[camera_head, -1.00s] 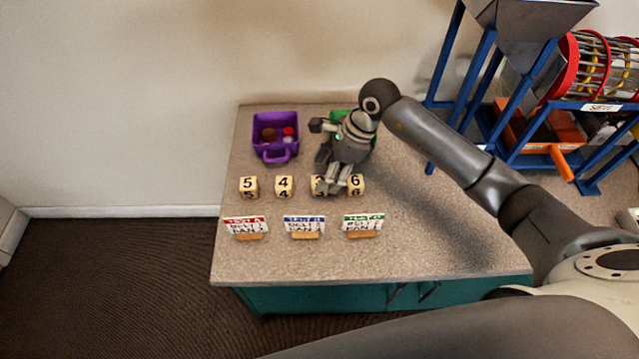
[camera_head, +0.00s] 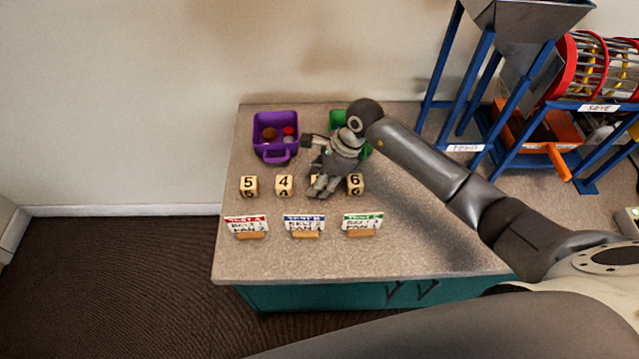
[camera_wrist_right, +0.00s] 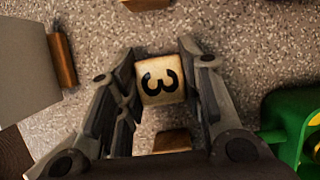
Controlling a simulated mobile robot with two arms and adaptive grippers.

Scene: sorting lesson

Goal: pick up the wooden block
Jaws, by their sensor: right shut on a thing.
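The wooden block (camera_wrist_right: 160,80) marked 3 is between the two fingers of my right gripper (camera_wrist_right: 163,82) in the right wrist view, with a finger on each side of it. In the head view the right gripper (camera_head: 319,187) stands in the row of number blocks and hides most of this block. It is shut on the block. Whether the block is clear of the worktop I cannot tell. Other wooden blocks marked 5 (camera_head: 249,186), 4 (camera_head: 284,186) and 6 (camera_head: 355,184) stand in the same row. My left gripper is not in view.
A purple bin (camera_head: 276,152) with small items stands behind the row; a green bin (camera_head: 338,118) is partly hidden by my arm. Three cards stand in front: red (camera_head: 246,227), blue (camera_head: 304,226) and green (camera_head: 362,225). The worktop's (camera_head: 440,240) right front is clear.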

